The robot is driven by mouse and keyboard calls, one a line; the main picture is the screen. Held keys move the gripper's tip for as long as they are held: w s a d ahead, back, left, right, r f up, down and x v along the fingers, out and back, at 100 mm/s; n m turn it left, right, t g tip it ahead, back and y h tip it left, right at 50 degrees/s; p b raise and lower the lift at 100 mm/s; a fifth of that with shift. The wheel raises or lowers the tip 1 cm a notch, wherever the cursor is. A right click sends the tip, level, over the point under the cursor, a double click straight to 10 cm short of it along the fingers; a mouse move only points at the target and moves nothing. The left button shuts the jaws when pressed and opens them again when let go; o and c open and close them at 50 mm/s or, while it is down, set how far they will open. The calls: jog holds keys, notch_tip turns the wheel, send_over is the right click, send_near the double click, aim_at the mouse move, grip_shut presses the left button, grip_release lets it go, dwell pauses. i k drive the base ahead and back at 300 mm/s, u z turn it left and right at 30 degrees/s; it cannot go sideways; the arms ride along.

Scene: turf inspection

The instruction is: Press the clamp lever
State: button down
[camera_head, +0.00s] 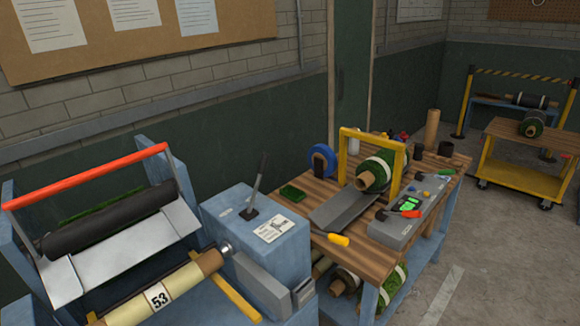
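A dark upright lever (258,180) stands on top of a blue machine housing (240,212), tilted slightly to the right, beside a white label (272,228). A red bar (90,177) on grey side arms spans the machine at the left, above a black roller (110,220). I cannot tell for certain which of these is the clamp lever. My gripper does not show in this view.
A wooden workbench (325,190) stands right of the housing, with a yellow frame (345,160), a turf roll (375,172) and a grey control box (398,232). A yellow cart (525,180) stands at the far right. The concrete floor (490,240) between is open.

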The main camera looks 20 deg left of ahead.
aim_at(265, 158)
jog(key=i, duration=0.95)
jog(key=u, duration=0.05)
